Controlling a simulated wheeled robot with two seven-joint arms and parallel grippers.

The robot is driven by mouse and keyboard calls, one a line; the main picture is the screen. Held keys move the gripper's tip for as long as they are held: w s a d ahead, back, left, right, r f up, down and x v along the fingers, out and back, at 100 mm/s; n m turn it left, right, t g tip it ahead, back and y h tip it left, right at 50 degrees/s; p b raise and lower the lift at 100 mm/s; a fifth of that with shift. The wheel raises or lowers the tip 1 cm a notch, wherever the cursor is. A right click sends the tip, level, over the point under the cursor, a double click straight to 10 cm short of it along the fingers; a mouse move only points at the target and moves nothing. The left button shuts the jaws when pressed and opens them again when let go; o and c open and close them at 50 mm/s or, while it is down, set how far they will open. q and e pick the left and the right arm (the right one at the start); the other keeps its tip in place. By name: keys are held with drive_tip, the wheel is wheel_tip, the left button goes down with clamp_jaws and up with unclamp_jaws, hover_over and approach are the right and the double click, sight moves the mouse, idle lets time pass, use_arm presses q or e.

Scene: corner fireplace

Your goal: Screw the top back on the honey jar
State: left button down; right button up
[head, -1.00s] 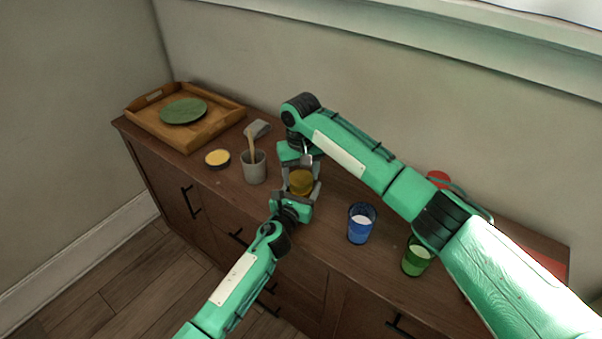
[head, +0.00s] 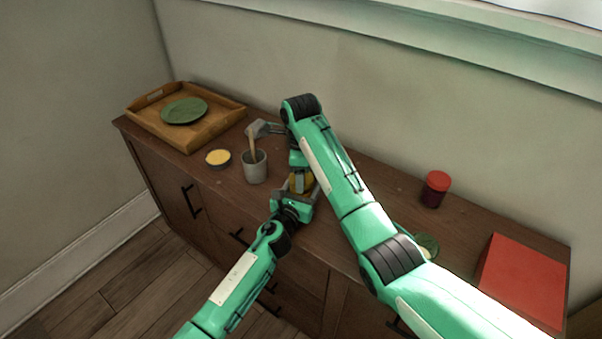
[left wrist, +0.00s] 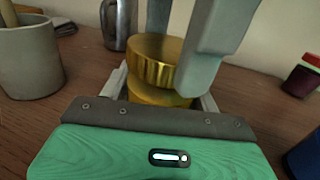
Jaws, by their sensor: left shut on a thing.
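The honey jar (left wrist: 158,97) stands upright between the fingers of my left gripper (head: 296,190), which is shut on it. The golden ribbed lid (left wrist: 152,68) sits on top of the jar in the left wrist view; I cannot tell how tight it is. My right gripper (left wrist: 185,50) reaches down from above, with one grey finger behind the lid and the other at its right front. Whether those fingers press on the lid is not clear. In the head view, my right arm covers part of the jar (head: 297,183).
A grey cup (head: 255,168) with a wooden tool and a shallow yellow-filled dish (head: 218,158) stand left of the jar. A wooden tray (head: 150,122) holds a green plate (head: 184,110). A red-topped jar (head: 435,190) and red box (head: 522,280) are at right.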

drive_tip(key=m, duration=0.3)
drive_tip(key=shift+a, duration=0.1)
drive_tip(key=o, duration=0.9)
drive_tip(key=shift+o, duration=0.2)
drive_tip(key=shift+w+r, duration=0.2)
drive_tip(key=shift+r, duration=1.7)
drive_tip(key=shift+s+r, duration=0.2)
drive_tip(key=shift+r, duration=0.2)
drive_tip(key=shift+c, duration=0.3)
